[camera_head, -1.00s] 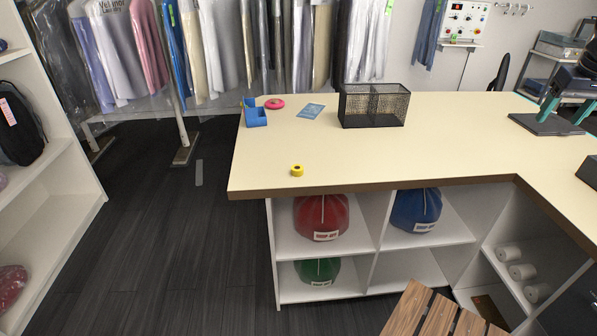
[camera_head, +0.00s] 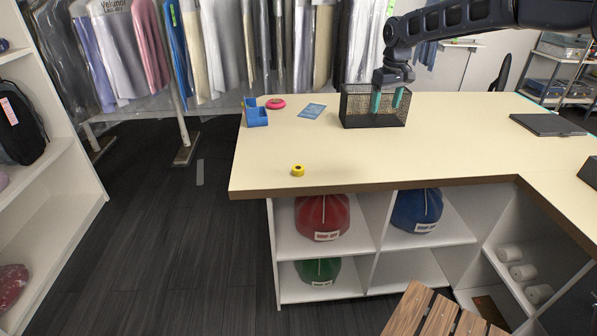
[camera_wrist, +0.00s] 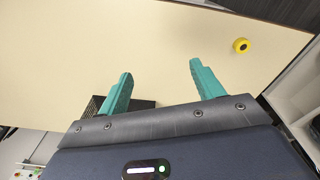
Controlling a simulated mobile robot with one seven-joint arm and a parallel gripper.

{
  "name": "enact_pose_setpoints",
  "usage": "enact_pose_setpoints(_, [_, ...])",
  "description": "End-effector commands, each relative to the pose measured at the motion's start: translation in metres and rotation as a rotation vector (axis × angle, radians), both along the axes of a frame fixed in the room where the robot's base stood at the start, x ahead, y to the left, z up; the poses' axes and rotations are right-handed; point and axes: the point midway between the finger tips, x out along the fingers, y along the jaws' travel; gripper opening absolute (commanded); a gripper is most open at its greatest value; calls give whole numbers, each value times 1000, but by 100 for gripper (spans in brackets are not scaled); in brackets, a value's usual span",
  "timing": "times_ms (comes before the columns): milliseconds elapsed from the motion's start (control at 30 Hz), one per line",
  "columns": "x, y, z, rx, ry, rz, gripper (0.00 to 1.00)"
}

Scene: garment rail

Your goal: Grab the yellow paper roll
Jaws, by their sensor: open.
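The yellow paper roll (camera_head: 298,170) is small and stands near the front left edge of the cream counter (camera_head: 290,140). It also shows in the wrist view (camera_wrist: 241,45), at the upper right, beyond my fingers and apart from them. My gripper (camera_head: 387,101) is open, with its two teal fingers pointing down at the black mesh basket. In the wrist view my gripper (camera_wrist: 158,80) has its fingers wide apart with nothing between them. My gripper is to the right of the roll and farther back.
The black mesh basket (camera_head: 360,108) stands at the counter's back, by my gripper. A blue holder (camera_head: 256,117), a pink ring-shaped item (camera_head: 275,103) and a blue card (camera_head: 312,111) lie at the back left. A dark flat pad (camera_head: 547,124) lies at right. The counter between basket and roll is clear.

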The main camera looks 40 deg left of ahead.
Motion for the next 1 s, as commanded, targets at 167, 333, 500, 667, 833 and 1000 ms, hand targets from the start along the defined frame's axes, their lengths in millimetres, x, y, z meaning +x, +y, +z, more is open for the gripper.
enact_pose_setpoints(167, [-42,79,-41,-25,19,110,67])
enact_pose_setpoints(333, [-91,144,-82,-50,33,210,67])
enact_pose_setpoints(500, [-137,192,-118,-70,44,290,67])
enact_pose_setpoints(667, [-163,215,-136,-79,49,331,67])
enact_pose_setpoints(833, [-170,220,-147,-83,50,341,67])
enact_pose_setpoints(1000, [-170,219,-165,-83,51,341,67])
